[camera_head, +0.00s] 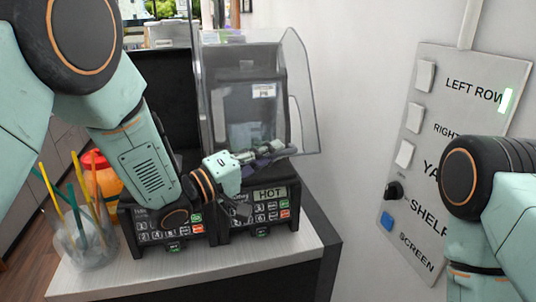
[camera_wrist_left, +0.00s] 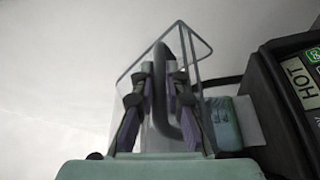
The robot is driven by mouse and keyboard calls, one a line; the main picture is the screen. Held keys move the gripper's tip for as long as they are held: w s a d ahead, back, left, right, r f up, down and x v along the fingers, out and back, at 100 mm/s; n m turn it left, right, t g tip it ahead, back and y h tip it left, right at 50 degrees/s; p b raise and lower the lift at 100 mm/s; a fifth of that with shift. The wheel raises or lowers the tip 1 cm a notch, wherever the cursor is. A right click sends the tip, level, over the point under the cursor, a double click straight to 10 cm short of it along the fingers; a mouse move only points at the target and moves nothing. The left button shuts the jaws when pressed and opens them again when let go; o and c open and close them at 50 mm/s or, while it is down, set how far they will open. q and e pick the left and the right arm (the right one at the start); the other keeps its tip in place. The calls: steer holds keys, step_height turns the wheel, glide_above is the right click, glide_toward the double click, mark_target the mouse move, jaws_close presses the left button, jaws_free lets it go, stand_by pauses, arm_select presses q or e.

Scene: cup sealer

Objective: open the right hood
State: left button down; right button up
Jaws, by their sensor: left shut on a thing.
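The right hood (camera_head: 306,95) is a clear cover on the right-hand black machine, with its transparent side panel standing out toward the wall. It also shows in the left wrist view (camera_wrist_left: 197,45) as a clear panel with a dark edge. My left gripper (camera_head: 268,150) is at the hood's lower front edge, above the HOT display (camera_head: 270,193). In the left wrist view, its two fingers (camera_wrist_left: 158,95) are shut on a dark curved handle (camera_wrist_left: 160,62). The fingers hide part of the handle. My right arm shows at the right edge, but its gripper is out of view.
A glass holder with colored straws (camera_head: 82,245) stands at the counter's left. An orange container with a red top (camera_head: 98,160) is behind it. A labeled button panel (camera_head: 425,130) is on the right wall. The counter front (camera_head: 190,272) is clear.

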arm_select(q)
steer(key=shift+s+d+r+p, duration=0.1)
steer(key=shift+s+r+p, duration=0.1)
steer(key=shift+r, duration=0.5)
steer(key=shift+s+r+p, duration=0.15)
steer(key=shift+r+p, duration=0.05)
steer(key=shift+r, duration=0.5)
steer(key=c, duration=1.7)
jaws_free()
steer(key=shift+s, duration=0.1)
steer(key=shift+o, duration=0.2)
steer(key=v, duration=1.2)
